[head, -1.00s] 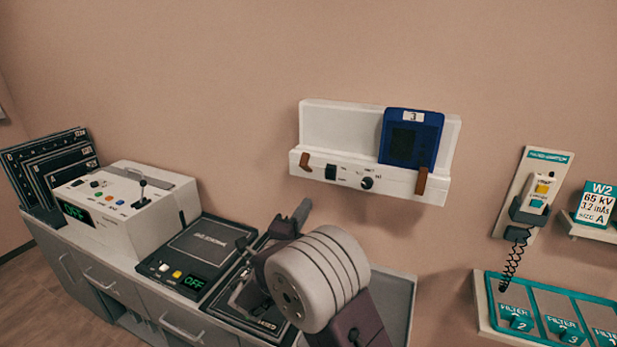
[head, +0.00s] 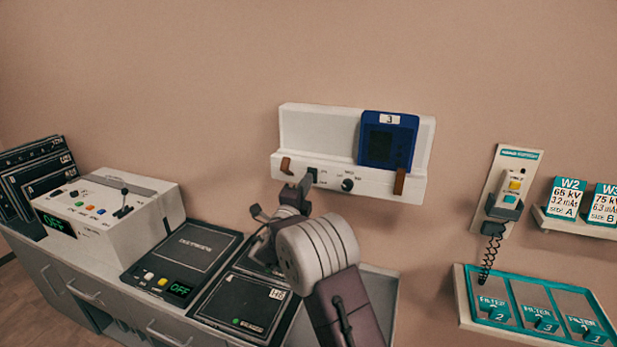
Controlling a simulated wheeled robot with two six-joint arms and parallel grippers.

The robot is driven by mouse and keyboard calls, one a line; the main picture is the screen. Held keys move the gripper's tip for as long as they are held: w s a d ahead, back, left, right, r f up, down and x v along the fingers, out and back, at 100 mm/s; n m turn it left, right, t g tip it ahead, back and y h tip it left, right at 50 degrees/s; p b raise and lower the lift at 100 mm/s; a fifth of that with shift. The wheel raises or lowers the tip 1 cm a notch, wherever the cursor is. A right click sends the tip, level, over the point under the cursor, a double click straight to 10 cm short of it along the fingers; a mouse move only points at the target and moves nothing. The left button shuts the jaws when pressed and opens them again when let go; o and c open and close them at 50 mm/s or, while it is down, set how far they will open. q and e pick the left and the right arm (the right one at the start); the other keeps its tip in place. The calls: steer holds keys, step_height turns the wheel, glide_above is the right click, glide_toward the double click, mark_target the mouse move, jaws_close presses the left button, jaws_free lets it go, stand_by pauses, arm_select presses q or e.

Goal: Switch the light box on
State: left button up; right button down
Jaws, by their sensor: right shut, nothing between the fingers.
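The light box (head: 320,130) is a white unit on the wall, and its panel looks dull white with no visible glow. Its front ledge carries a black rocker switch (head: 312,174) at the left and a round black knob (head: 347,185) to the right of it. A dark blue plate marked 3 (head: 388,140) stands on the ledge against the panel. My right gripper (head: 305,184) is shut and empty, its tip pointing up just below and left of the switch in the picture. I cannot tell whether it touches the switch. My left gripper is out of view.
Below is a counter with a white control box (head: 105,215) reading OFF, a black flat device (head: 185,255) and a dark cassette (head: 245,300). Right of the light box are a corded hand switch (head: 507,195), cards on a shelf (head: 565,200) and a filter tray (head: 535,305).

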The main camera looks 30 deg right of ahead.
steer(key=shift+x, duration=0.75)
